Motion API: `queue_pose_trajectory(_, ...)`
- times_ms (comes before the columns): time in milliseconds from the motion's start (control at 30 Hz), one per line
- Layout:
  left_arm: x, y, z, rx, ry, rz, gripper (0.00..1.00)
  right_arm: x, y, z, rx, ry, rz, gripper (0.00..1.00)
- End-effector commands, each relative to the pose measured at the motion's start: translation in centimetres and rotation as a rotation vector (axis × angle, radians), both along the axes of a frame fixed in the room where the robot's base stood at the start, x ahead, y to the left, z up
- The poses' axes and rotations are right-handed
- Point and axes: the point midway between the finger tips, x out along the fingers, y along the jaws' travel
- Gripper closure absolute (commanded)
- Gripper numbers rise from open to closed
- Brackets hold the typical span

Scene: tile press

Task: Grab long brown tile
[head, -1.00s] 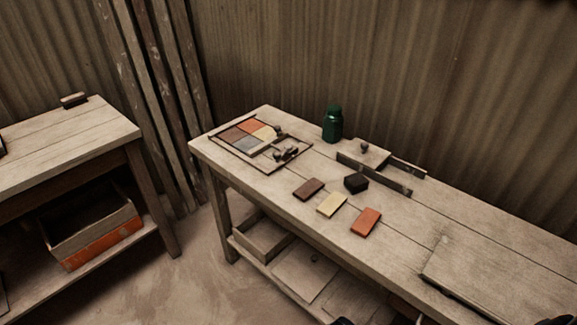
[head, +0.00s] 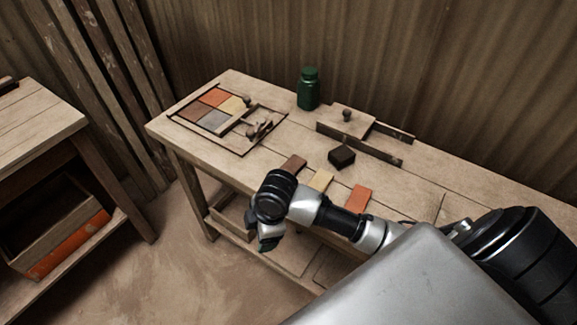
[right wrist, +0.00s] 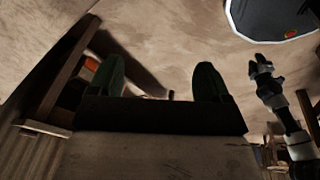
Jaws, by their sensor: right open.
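The long brown tile (head: 294,163) lies on the workbench, left of a cream tile (head: 321,179) and an orange tile (head: 360,197). My arm hides its near end in the head view. My right gripper (head: 266,243) hangs in front of the bench edge, lower left of the brown tile and apart from it. In the right wrist view its two green fingers (right wrist: 160,82) are spread, with nothing between them. I cannot make out the brown tile there. Another arm of mine, apparently the left, shows at the right of that view; its gripper (right wrist: 262,66) is too small to read.
A frame (head: 243,155) with coloured tiles lies at the bench's left end. A black block (head: 341,156), a green bottle (head: 308,89) and a wooden press with a knob (head: 346,122) stand behind the tiles. An orange-fronted crate (head: 68,244) sits under the left table.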

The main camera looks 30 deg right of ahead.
Motion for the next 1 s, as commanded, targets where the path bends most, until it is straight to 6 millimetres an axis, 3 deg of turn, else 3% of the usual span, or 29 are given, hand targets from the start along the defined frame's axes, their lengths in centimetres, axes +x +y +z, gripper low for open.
queue_pose_trajectory(267, -1.6, 0.1, -0.1, 0.002, 0.025, 0.000, 0.57, 3.8, -3.4, 4.3, -0.121, 0.013, 0.286, 0.21)
queue_pose_trajectory(500, -1.6, 0.2, -0.1, 0.003, 0.025, 0.000, 0.57, 8.1, -10.5, 10.5, -0.229, 0.078, 0.527, 0.21)
queue_pose_trajectory(700, -1.3, 0.1, -0.1, 0.002, 0.020, 0.000, 0.57, 9.2, -14.1, 13.9, -0.242, 0.110, 0.612, 0.21)
queue_pose_trajectory(833, -1.2, 0.1, -0.1, 0.002, 0.019, 0.000, 0.57, 9.3, -14.6, 13.4, -0.239, 0.118, 0.625, 0.21)
queue_pose_trajectory(1000, -1.2, 0.1, -0.1, 0.003, 0.019, 0.000, 0.57, 9.3, -14.5, 10.6, -0.239, 0.118, 0.625, 0.21)
